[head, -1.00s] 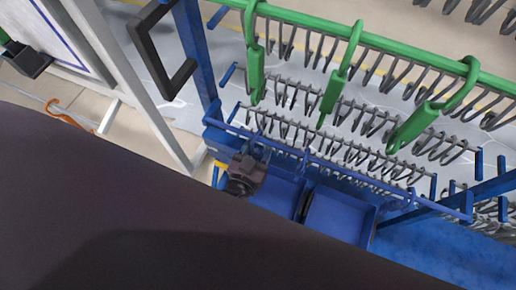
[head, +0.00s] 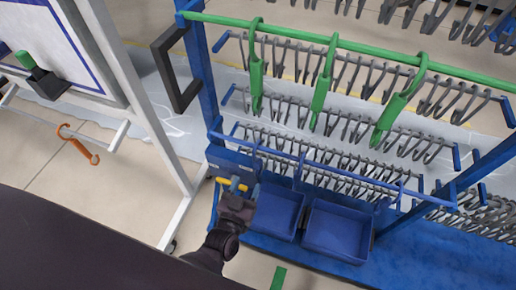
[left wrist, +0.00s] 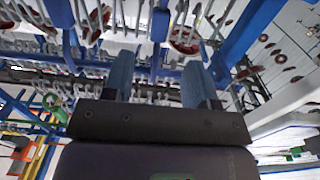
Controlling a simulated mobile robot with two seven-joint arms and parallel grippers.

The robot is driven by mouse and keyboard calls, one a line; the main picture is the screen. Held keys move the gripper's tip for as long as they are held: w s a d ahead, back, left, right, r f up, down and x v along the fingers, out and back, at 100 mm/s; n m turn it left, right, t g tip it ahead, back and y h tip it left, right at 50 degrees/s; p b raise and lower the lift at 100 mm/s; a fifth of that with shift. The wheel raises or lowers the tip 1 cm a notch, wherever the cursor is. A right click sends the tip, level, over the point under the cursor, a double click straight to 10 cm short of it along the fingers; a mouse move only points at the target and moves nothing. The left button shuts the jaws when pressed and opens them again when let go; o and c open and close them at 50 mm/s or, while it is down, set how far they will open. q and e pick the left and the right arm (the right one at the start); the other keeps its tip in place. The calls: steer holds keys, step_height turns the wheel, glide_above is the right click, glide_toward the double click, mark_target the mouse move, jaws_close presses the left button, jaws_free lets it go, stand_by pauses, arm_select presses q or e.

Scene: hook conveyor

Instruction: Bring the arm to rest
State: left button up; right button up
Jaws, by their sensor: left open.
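My left gripper (head: 240,190) shows low in the middle of the head view, beside the left end of the blue rack and left of the blue bins. In the left wrist view its two blue fingers (left wrist: 152,80) stand apart with nothing between them. Rows of metal hooks and blue rails lie beyond the fingers in that view. Three green hooks (head: 321,92) hang from a green rail (head: 300,38) on the rack in the head view. My right gripper is not in view.
Two blue bins (head: 338,229) sit at the rack's lower part. A white-framed board (head: 62,45) with a dark bracket stands at the left. An orange hook (head: 78,146) hangs under it. Bare floor (head: 120,205) shows between board and rack.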

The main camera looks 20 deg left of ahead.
arm_select(q)
steer(key=s+a+r+g+p, duration=0.3)
steer(key=s+a, duration=0.3)
steer(key=s, duration=0.3)
steer(key=s+a+r+m+g+p, duration=0.1)
steer(key=s+a+r+g+p, duration=0.3)
steer(key=s+a+r, duration=0.2)
steer(key=s, duration=0.2)
steer(key=shift+s+r+p, duration=0.25)
steer(key=shift+s+p, duration=0.15)
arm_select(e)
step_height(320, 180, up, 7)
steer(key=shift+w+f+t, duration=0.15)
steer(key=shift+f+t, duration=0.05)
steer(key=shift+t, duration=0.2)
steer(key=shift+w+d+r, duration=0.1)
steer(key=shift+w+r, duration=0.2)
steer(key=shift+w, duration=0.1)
